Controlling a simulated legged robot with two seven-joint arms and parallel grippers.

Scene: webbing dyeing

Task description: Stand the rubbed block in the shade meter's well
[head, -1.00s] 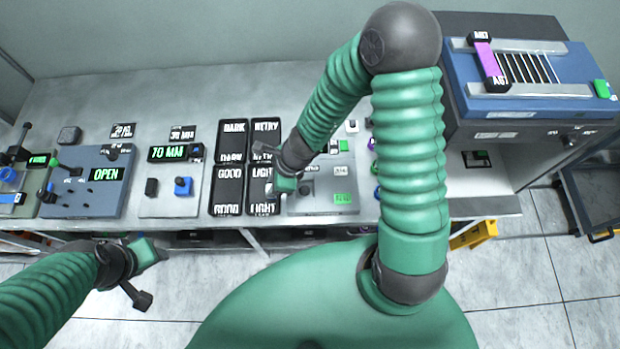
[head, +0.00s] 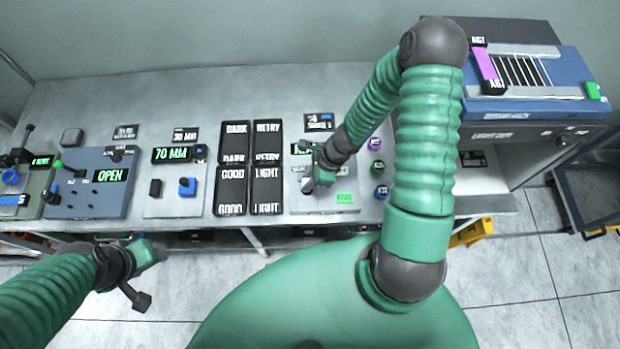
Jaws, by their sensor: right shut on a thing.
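The well is not clearly visible; a grey form shows beside the fingertips. My left gripper (head: 150,254) hangs in front of the bench over the floor; its fingers are unclear.
Black DARK (head: 235,130), RETRY, GOOD and LIGHT trays stand just left of the panel. Purple, green and blue knobs (head: 377,167) stand to its right. A 70 MM device (head: 165,195) and an OPEN device (head: 70,205) lie farther left. The bench's back strip is clear.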

